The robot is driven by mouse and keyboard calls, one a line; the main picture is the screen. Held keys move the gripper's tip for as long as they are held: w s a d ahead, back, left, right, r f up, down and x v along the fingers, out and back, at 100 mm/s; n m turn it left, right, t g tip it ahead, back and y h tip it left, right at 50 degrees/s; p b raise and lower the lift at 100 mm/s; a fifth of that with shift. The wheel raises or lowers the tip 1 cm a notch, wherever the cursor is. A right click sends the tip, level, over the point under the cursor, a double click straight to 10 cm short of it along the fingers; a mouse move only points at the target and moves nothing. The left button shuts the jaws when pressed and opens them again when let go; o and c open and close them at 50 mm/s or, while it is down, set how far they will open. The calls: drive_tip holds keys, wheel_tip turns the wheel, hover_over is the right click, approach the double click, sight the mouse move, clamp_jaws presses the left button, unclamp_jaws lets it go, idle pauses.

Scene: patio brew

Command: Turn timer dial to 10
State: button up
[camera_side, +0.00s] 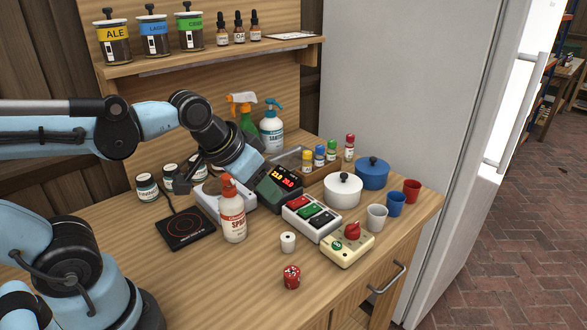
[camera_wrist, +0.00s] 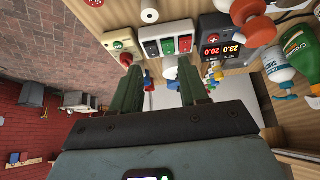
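The timer is a cream box (camera_side: 347,248) with a red dial (camera_side: 352,231) and a green button (camera_side: 337,245), at the right front of the wooden bench. In the wrist view the timer box (camera_wrist: 122,38) is at the upper left, with its red dial (camera_wrist: 126,58) close to the left fingertip in the picture. The dial's numbers are too small to read. My gripper (camera_side: 279,197) is above the bench, left of and behind the timer, and apart from the dial.
A switch box (camera_side: 311,217) with red, green and black switches stands between my gripper and the timer. A red-lit display (camera_side: 288,177) is behind my gripper. A spray bottle (camera_side: 232,211), white pot (camera_side: 343,191), small white container (camera_side: 288,242) and red die-like object (camera_side: 291,277) stand nearby.

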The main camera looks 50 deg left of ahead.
drive_tip(key=shift+o, duration=1.3)
drive_tip(key=w+d+r+g, duration=0.3)
drive_tip(key=w+d, duration=0.1)
drive_tip(key=w, duration=0.3)
drive_tip(key=shift+w+r, duration=0.2)
drive_tip(key=shift+w, duration=0.2)
drive_tip(key=g, duration=0.3)
approach(354, 225)
wheel_tip(354, 225, down, 9)
drive_tip(key=shift+w+f, duration=0.15)
drive_tip(key=shift+f, duration=0.1)
drive_tip(key=c, duration=1)
drive_tip(key=shift+c, duration=0.2)
